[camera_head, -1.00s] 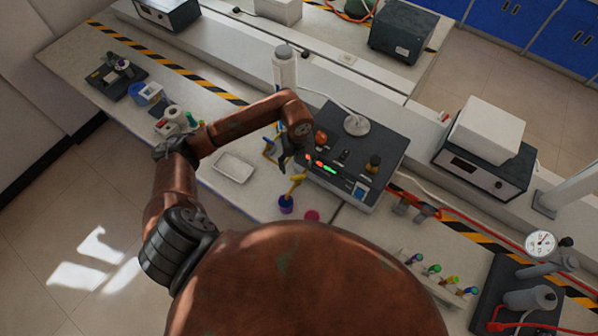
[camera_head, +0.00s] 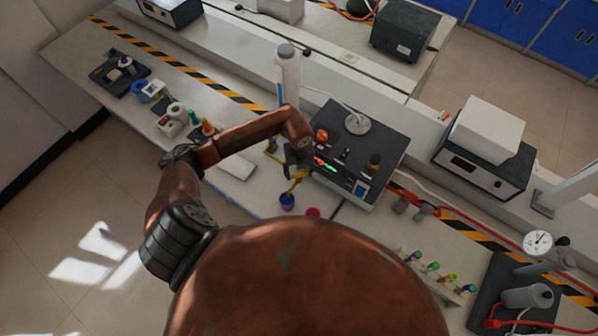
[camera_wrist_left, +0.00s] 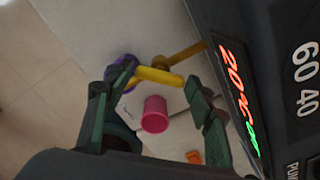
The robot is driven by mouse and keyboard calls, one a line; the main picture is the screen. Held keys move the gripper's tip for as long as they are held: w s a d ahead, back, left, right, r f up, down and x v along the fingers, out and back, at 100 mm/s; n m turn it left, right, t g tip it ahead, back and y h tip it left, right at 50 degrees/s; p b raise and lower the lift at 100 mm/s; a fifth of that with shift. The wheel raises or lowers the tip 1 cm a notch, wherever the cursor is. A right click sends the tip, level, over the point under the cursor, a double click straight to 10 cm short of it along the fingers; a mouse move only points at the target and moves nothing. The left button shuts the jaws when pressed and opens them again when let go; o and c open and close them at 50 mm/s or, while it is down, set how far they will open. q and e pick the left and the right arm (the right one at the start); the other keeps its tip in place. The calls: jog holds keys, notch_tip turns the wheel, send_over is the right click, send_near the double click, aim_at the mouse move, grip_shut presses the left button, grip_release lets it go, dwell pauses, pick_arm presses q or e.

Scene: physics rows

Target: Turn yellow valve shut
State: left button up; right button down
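The yellow valve (camera_head: 293,187) stands at the front of the bench, beside the dark instrument. In the left wrist view its yellow handle (camera_wrist_left: 158,76) lies across the space by my fingertips, with another yellow bar behind it. My left gripper (camera_head: 297,170) is just above the valve in the head view. In the wrist view its two dark green fingers (camera_wrist_left: 157,84) are spread apart, with the handle between or just beyond their tips; contact cannot be told. My right gripper is not in view.
A dark instrument (camera_head: 357,150) with a lit red and green display (camera_wrist_left: 238,90) stands close beside the gripper. A white tray (camera_head: 236,167) lies left, partly behind my arm.

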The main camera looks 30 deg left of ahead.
pick_arm(q)
jog(key=c, duration=0.7)
jog(key=shift+c, duration=0.2)
jog(key=shift+w+f+m+b, duration=0.1)
jog(key=shift+m+b, duration=2.1)
jog(key=m+b, duration=0.2)
jog(key=m, duration=0.1)
jog(key=shift+b, duration=0.4)
jog(key=shift+m+b, duration=0.75)
jog(key=shift+m, duration=0.25)
